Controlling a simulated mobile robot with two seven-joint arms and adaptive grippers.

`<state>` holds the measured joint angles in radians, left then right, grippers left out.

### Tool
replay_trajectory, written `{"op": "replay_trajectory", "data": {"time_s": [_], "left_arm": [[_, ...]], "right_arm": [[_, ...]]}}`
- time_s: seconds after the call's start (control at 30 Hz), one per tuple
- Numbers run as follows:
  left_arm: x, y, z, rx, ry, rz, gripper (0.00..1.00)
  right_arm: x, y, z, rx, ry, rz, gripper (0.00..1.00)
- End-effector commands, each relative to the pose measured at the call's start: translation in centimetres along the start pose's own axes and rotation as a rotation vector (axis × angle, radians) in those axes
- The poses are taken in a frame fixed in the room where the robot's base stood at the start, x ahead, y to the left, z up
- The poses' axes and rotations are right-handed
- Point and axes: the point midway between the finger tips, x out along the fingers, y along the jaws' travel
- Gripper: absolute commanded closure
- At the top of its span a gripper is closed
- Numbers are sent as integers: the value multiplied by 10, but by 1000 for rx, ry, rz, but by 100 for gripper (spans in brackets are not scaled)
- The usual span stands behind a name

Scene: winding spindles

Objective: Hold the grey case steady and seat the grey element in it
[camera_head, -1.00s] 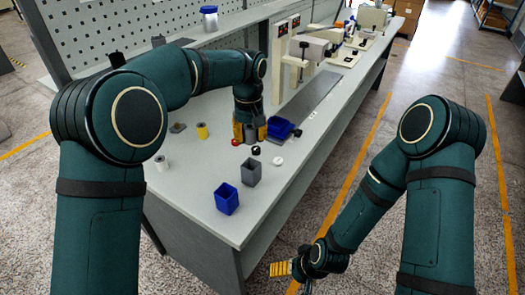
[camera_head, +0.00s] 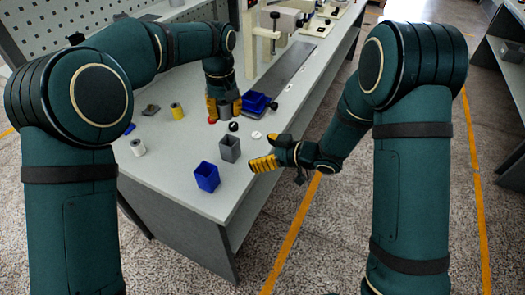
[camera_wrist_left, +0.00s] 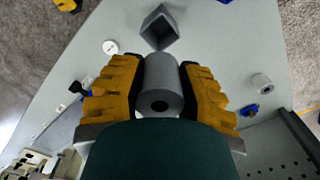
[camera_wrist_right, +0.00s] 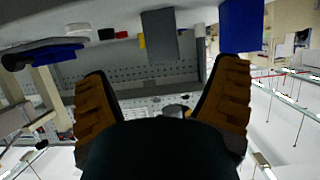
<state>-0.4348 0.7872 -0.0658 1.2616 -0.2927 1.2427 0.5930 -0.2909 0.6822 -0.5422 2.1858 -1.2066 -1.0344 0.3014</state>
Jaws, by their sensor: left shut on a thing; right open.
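The grey case (camera_head: 229,148) is an open square box standing upright on the bench near its right edge. It also shows in the left wrist view (camera_wrist_left: 160,27) and the right wrist view (camera_wrist_right: 160,34). My left gripper (camera_head: 224,108) is shut on the grey element (camera_wrist_left: 159,82), a cylinder with a dark hole in its end. It holds the element behind the case, apart from it; whether it touches the bench I cannot tell. My right gripper (camera_head: 263,151) is open and empty, just off the bench edge to the right of the case.
A blue open box (camera_head: 207,177) stands in front of the case. A white disc (camera_head: 256,135), a black part (camera_head: 233,127) and a blue tray (camera_head: 258,103) lie near it. A yellow spool (camera_head: 177,111) and a white spool (camera_head: 138,147) stand at left.

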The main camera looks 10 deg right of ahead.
Motion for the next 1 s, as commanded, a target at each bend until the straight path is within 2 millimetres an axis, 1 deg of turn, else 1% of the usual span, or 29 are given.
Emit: {"op": "replay_trajectory", "data": {"time_s": [0.17, 0.27, 0.5, 0.7, 0.83, 1.0], "left_arm": [[0, 0, 0, 0, 0, 0, 100], [0, 0, 0, 0, 0, 0, 100], [0, 0, 0, 0, 0, 0, 100], [0, 0, 0, 0, 0, 0, 100], [0, 0, 0, 0, 0, 0, 100], [0, 0, 0, 0, 0, 0, 100]], "right_arm": [[11, -1, -3, -13, 5, -14, 13], [26, -2, -3, -13, 4, -15, 13], [69, -2, -2, -14, 3, -14, 13], [99, -2, -2, -14, 3, -13, 13], [112, -2, -3, -13, 3, -11, 13], [119, -2, -3, -11, 4, -11, 13]]}}
